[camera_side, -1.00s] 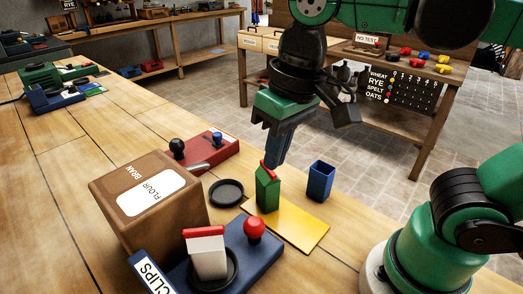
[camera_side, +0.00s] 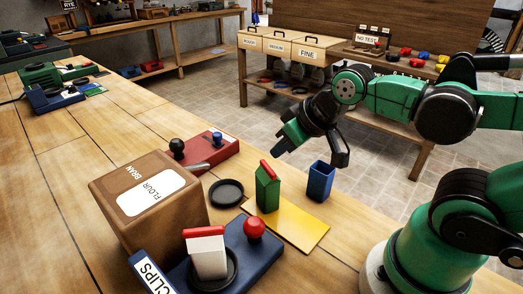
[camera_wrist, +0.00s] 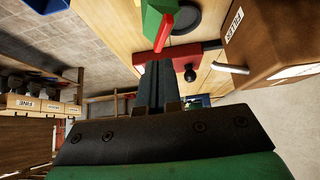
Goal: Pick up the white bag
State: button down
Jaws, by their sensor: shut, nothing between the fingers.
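The white bag (camera_side: 209,257) stands upright with a red clip along its top, in a black dish on a blue base (camera_side: 265,243) at the front of the bench. It is not in the wrist view. My gripper (camera_side: 279,152) is shut and empty, tilted down to the left, in the air beyond the green bag (camera_side: 267,193). It is well apart from the white bag. In the wrist view the closed fingers (camera_wrist: 158,72) point toward the green bag (camera_wrist: 154,20) with its red clip.
A brown flour box (camera_side: 150,205) stands just left of the white bag. A red knob (camera_side: 254,229) rises from the blue base beside it. A blue cup (camera_side: 320,181), yellow mat (camera_side: 300,230), black dish (camera_side: 226,192) and red device (camera_side: 215,150) stand nearby.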

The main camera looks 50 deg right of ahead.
dwell(0.4)
jog(key=shift+c, duration=1.2)
grip_release()
jog(key=shift+r, duration=0.1)
